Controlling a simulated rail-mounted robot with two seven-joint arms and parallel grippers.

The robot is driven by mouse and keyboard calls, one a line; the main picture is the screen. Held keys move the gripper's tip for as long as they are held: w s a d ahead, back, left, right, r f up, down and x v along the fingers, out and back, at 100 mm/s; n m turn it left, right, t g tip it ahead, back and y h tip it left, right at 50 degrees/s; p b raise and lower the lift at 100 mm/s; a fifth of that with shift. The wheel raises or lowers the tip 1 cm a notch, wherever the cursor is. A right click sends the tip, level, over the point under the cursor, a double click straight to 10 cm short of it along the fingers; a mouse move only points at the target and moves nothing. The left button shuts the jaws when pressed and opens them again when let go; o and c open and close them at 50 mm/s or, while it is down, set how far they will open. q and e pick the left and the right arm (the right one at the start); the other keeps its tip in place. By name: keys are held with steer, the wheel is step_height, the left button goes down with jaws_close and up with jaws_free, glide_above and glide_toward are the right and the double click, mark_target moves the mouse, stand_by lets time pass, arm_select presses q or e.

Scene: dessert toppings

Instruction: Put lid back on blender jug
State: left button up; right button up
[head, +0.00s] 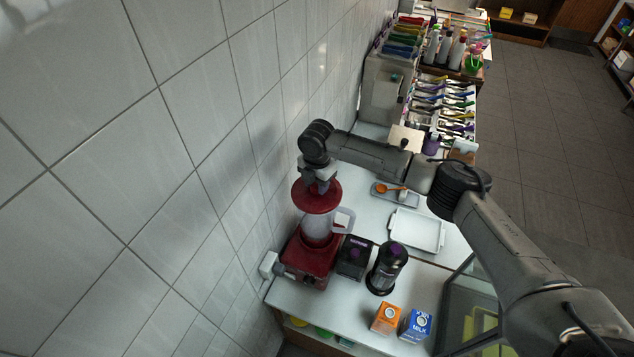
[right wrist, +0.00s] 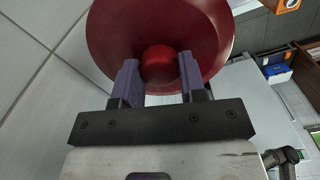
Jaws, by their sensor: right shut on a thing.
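The dark red lid (head: 317,196) is a round disc at the top of the blender jug (head: 318,228) in the head view. The jug is clear with a pale handle and stands on the red blender base (head: 308,258) by the tiled wall. My right gripper (head: 318,183) is directly above the lid. In the right wrist view, its purple fingers (right wrist: 158,75) are shut on the knob of the lid (right wrist: 160,30). I cannot tell whether the lid is seated on the jug's rim or just above it. My left gripper is not in view.
A dark grinder (head: 387,268) stands right of the blender, with an orange carton (head: 386,318) and a blue milk carton (head: 417,325) in front. A white tray (head: 417,230) and a small tray with an orange spoon (head: 388,188) lie behind. The tiled wall is close on the left.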

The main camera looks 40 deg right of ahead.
steer(key=shift+p, duration=0.35)
stand_by(0.7)
steer(key=shift+p, duration=0.45)
stand_by(1.0)
steer(key=shift+f+p, duration=0.15)
steer(key=shift+p, duration=0.15)
stand_by(0.6)
steer(key=o, duration=1.5)
